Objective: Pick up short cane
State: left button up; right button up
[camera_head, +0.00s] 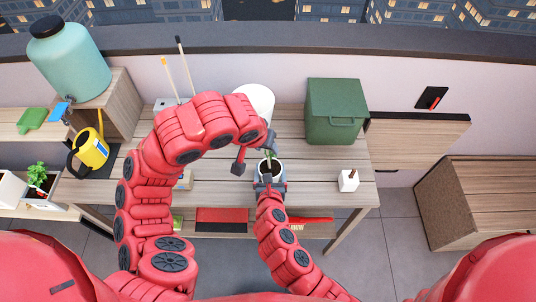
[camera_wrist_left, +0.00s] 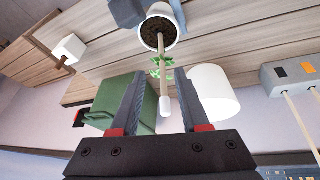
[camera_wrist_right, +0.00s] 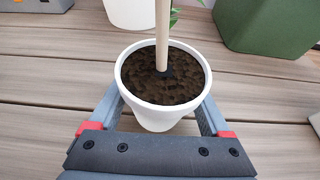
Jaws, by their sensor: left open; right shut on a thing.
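The short cane (camera_wrist_left: 163,72) is a thin wooden stick with a white end. It stands in the soil of a white pot (camera_wrist_right: 155,113) with a small green plant beside it. In the left wrist view the cane lies between the open fingers of my left gripper (camera_wrist_left: 161,80), which do not visibly press on it. In the head view my left gripper (camera_head: 254,154) is above the pot (camera_head: 271,172) and largely covers the cane. My right gripper (camera_wrist_right: 160,112) is shut on the white pot, one finger on each side. The cane's lower part also shows in the right wrist view (camera_wrist_right: 162,35).
The wooden table (camera_head: 320,165) carries a white container (camera_head: 257,98) and a green bin (camera_head: 335,110) behind the pot. Two tall canes (camera_head: 184,68) stand in a grey holder at the back left. A white block (camera_head: 348,181) sits right. A yellow watering can (camera_head: 91,148) is far left.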

aim_at(268, 158)
pick_arm(q)
jog(key=x, duration=0.5)
jog(key=shift+w+f, duration=0.25)
jog(key=shift+w, duration=0.15)
grip_shut()
